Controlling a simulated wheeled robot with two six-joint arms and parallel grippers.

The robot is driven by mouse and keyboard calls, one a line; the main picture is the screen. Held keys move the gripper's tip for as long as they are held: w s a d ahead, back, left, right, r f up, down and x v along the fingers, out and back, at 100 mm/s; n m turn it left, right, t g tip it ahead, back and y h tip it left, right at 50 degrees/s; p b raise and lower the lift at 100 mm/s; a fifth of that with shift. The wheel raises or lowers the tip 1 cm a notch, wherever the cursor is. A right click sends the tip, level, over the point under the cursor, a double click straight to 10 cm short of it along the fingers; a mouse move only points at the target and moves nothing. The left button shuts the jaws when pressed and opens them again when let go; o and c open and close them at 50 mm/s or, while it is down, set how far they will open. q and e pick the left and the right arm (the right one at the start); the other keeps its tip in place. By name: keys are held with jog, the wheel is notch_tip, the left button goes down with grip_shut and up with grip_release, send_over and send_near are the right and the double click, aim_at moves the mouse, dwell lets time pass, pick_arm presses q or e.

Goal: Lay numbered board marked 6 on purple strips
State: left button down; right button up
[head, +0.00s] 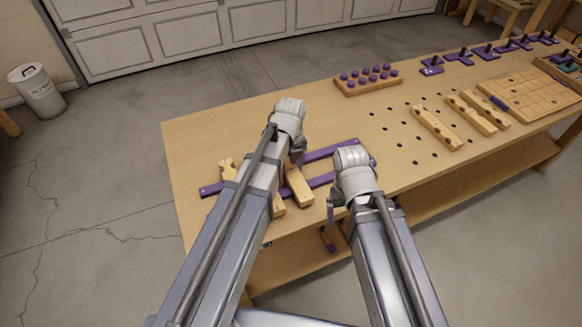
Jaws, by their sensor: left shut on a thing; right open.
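Two purple strips (324,152) lie on the bench, running slantwise; my arms hide parts of them. My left gripper (298,158) is over the strips, shut on a pale wooden board (300,189) whose near end shows below it. Whether this board touches the strips I cannot tell, and no number on it can be read. Another wooden piece (227,167) with a notched end lies across the strips to the left, partly behind my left arm. My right gripper (335,205) is open and empty near the front edge, right of the held board.
The wooden bench (200,135) has rows of dark holes right of centre. A block with purple pegs (368,78) stands at the back. Boards with holes (437,128), a gridded board (530,92) and purple pieces with dark handles (459,57) lie to the right. The bench's back left is clear.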

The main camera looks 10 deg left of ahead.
pick_arm(q)
jog(key=shift+c, duration=0.7)
grip_release()
jog(key=shift+r, duration=0.1)
jog(key=shift+r+p, duration=3.95)
jog(key=shift+p, duration=0.05)
